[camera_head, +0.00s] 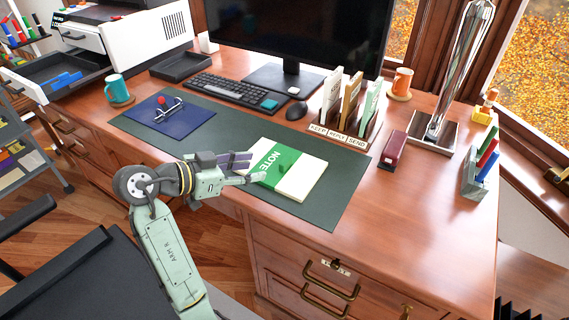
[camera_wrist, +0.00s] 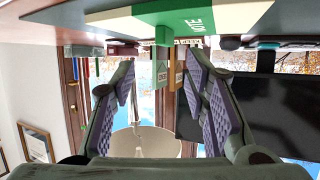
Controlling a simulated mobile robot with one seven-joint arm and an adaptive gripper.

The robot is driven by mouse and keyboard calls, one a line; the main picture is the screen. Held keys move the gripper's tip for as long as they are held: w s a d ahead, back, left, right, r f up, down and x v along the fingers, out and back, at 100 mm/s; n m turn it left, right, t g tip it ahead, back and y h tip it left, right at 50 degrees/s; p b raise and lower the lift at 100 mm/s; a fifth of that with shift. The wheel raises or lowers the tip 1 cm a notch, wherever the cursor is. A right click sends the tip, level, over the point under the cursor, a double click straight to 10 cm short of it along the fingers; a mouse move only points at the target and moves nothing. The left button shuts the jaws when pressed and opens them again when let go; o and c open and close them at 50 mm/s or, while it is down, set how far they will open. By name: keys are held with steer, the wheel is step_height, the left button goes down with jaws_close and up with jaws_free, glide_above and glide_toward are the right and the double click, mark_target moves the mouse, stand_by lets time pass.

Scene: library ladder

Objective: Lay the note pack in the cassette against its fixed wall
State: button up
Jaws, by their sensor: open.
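The note pack (camera_head: 284,169), white with a green band reading NOTE, lies flat on the dark green desk mat (camera_head: 340,203). It also shows at the top of the wrist view (camera_wrist: 228,18). My gripper (camera_head: 250,168) is at the pack's left edge. In the wrist view its two purple-padded fingers (camera_wrist: 161,68) stand wide apart with nothing gripped between them. I cannot tell whether a finger touches the pack. The cassette appears to be the dark pulled-out tray (camera_head: 43,76) of the white printer at far left, with blue pieces inside. Its fixed wall cannot be made out clearly.
A keyboard (camera_head: 232,92), teal mug (camera_head: 116,88) and black tray (camera_head: 181,65) stand behind. The desk's front right is clear.

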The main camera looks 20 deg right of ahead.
mark_target(284, 162)
steer(key=x, duration=0.4)
steer(key=shift+p, duration=0.4)
steer(key=p+x, duration=0.2)
steer(key=x, duration=0.3)
steer(key=shift+w, duration=0.25)
jaws_close()
